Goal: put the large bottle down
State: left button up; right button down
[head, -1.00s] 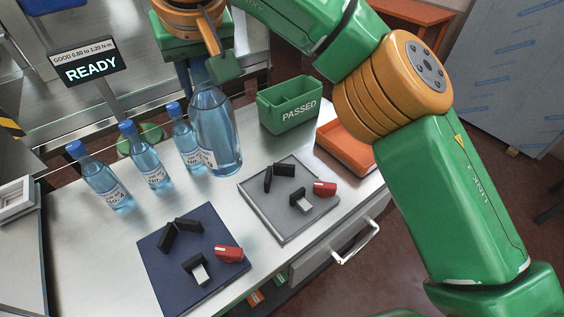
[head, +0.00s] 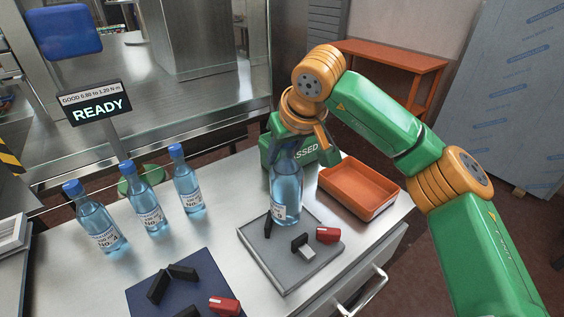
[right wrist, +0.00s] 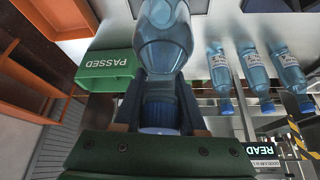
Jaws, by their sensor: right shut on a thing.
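The large clear blue bottle (head: 286,190) is upright over the back part of the grey tray (head: 283,281). I cannot tell whether its base touches the tray. My right gripper (head: 290,146) is shut on its neck from above. In the right wrist view the fingers (right wrist: 160,112) flank the neck and blue cap, and the bottle body (right wrist: 163,40) extends away from them. The bottle hides part of the tray. My left gripper is not in view.
Three smaller bottles (head: 146,203) stand in a row at left. On the grey tray are black pieces (head: 300,242) and a red piece (head: 328,235) close to the bottle. A green PASSED bin (head: 310,153) is behind, an orange tray (head: 375,207) right, a blue mat (head: 150,304) in front.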

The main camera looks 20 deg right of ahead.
jog(key=shift+f, duration=1.15)
jog(key=shift+a+f, duration=0.1)
jog(key=shift+f, duration=0.25)
jog(key=shift+f+b, duration=0.25)
jog(key=shift+b, duration=0.1)
jog(key=shift+c, duration=2.4)
grip_release()
jog(key=shift+s, duration=0.1)
jog(key=shift+r, duration=0.1)
